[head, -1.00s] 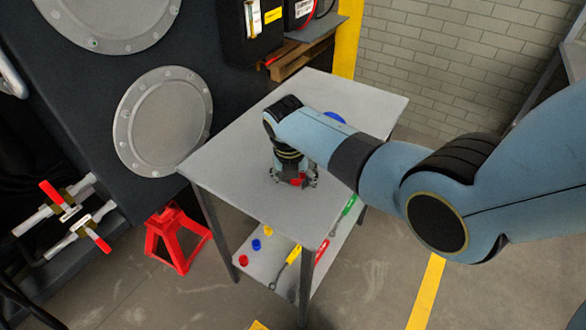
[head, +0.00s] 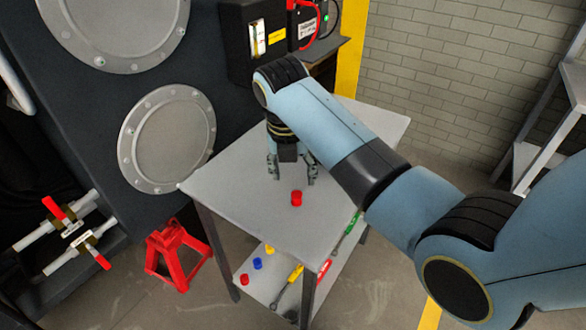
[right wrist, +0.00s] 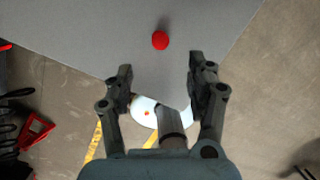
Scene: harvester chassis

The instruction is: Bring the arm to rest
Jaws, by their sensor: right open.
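My right arm reaches in from the right in the head view. Its right gripper (head: 292,180) points down above the grey table (head: 230,187), open and empty. A small red cap-like piece (head: 296,198) stands on the tabletop just in front of the fingers. In the right wrist view the red piece (right wrist: 160,40) lies beyond the two spread fingertips (right wrist: 158,78), apart from them. My left gripper shows in neither view.
The table's lower shelf holds a blue cap (head: 257,263), a red cap (head: 244,279) and several hand tools. A red jack stand (head: 177,252) stands on the floor at left. The dark chassis with round covers (head: 167,138) rises behind. A shelf rack (head: 545,150) is at right.

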